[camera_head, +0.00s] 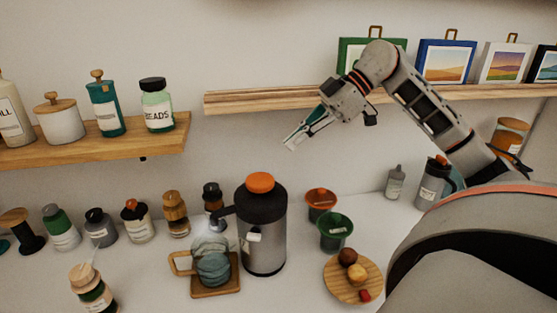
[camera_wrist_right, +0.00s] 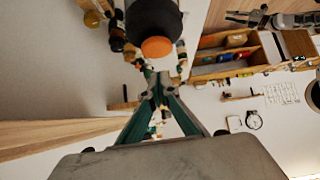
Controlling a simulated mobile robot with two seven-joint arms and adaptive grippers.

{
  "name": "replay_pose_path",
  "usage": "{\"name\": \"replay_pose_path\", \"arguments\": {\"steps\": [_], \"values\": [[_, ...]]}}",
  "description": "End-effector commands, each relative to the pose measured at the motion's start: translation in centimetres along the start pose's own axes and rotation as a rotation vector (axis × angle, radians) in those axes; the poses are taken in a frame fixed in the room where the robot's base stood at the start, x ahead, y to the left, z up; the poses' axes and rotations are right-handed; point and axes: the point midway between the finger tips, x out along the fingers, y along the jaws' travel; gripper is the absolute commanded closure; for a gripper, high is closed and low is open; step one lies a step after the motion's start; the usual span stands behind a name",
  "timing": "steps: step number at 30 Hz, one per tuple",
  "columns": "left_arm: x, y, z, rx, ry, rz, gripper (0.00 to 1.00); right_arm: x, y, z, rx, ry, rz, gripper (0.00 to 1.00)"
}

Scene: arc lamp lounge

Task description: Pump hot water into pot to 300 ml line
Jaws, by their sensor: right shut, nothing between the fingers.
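A grey pump flask (camera_head: 265,240) with a black top and an orange push button (camera_head: 260,183) stands on the white table in the head view. Its black spout points left over a teal pot (camera_head: 213,268) with a wooden handle, on a square wooden coaster (camera_head: 228,288). Faint whitish vapour shows near the spout. The pot's level line cannot be made out. My right gripper (camera_head: 290,146) is shut and empty, above and right of the flask, apart from it. In the right wrist view, the orange button (camera_wrist_right: 157,47) lies beyond the fingertips. My left gripper is not in view.
Several bottles and jars line the table left of the flask; one bottle (camera_head: 93,290) stands nearer. Right of it are an orange cup (camera_head: 320,202), a green cup (camera_head: 335,232) and a round wooden board (camera_head: 345,283). Wall shelves (camera_head: 270,100) hang behind.

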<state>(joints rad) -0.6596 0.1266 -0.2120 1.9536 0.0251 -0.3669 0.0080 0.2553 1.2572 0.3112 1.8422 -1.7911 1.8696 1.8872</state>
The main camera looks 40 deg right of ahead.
Motion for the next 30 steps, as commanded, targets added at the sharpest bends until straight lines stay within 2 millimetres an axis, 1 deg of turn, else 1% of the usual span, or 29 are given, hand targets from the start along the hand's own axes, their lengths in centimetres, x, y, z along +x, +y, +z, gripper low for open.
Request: {"name": "replay_pose_path", "arguments": {"steps": [3,9,26,30], "values": [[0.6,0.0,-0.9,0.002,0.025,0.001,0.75,-1.4,0.1,0.1,0.0,-0.002,0.002,1.0],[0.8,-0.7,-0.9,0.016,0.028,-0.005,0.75,-2.4,0.0,0.0,-0.001,0.0,0.0,1.0],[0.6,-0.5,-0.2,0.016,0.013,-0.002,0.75,-2.4,0.0,-0.1,-0.001,0.001,0.0,1.0],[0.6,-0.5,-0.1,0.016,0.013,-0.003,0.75,-2.3,-0.1,-0.3,-0.002,0.001,-0.002,1.0]]}}
